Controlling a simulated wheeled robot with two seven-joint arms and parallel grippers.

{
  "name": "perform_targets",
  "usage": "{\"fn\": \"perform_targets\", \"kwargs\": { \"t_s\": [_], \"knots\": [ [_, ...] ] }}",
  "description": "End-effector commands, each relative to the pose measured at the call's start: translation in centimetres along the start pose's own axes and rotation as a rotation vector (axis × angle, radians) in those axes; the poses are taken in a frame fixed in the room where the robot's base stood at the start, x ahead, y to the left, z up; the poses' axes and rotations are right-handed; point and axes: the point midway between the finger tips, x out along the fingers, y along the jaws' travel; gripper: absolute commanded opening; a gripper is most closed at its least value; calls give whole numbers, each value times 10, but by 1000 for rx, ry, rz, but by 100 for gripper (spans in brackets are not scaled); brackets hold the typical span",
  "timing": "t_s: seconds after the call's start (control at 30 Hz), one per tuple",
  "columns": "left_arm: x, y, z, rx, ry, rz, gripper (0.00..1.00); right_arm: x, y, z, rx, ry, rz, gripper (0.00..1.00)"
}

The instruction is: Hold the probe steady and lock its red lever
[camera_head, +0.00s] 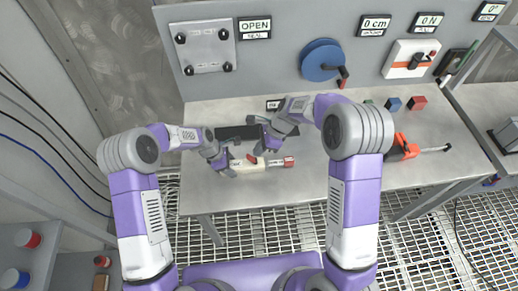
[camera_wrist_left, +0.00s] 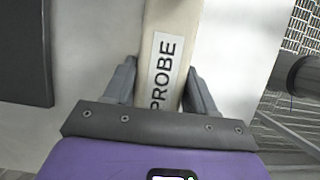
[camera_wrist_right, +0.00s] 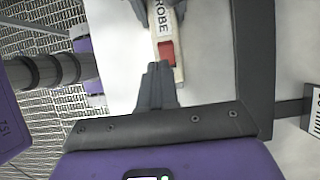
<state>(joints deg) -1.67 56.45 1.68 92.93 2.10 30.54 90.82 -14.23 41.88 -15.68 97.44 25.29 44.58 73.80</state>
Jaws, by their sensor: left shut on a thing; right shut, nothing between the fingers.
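The probe is a cream bar with a red end, lying lengthwise at the table's front in the head view (camera_head: 243,168). Its "PROBE" label shows in the left wrist view (camera_wrist_left: 165,70). My left gripper (camera_head: 226,160) is shut on the probe's body, one finger on each side. The red lever (camera_wrist_right: 167,52) sits on top of the probe in the right wrist view; it is small in the head view (camera_head: 252,158). My right gripper (camera_wrist_right: 156,70) is shut and empty, its fingertips close to the lever. I cannot tell whether they touch it.
A dark flat tray (camera_head: 230,132) lies behind the probe. An orange-and-black tool (camera_head: 403,148) lies at the right of the table (camera_head: 330,185). Small coloured blocks (camera_head: 393,104) sit near the back panel, which carries a blue reel (camera_head: 320,60). The table's front edge is close.

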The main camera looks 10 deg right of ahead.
Motion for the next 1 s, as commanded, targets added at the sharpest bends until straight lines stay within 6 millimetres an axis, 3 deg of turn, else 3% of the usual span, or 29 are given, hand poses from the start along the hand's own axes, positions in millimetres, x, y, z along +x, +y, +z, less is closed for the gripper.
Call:
{"fn": "perform_targets", "kwargs": {
  "t_s": [0.23, 0.6, 0.8, 1.0],
  "knots": [
    [0, 0, -1, -1, 1, 1, 19, -38, -1, -20, 3, 0, -7, 0],
    [0, 0, -1, -1, 1, 0, 19, -112, 0, 6, -1, 1, -5, 0],
    [0, 0, -1, -1, 1, 0, 19, -128, 0, 11, 0, 0, -2, 0],
    [0, 0, -1, 0, 1, 0, 19, -130, 0, 12, 1, 1, -1, 0]
  ]
}}
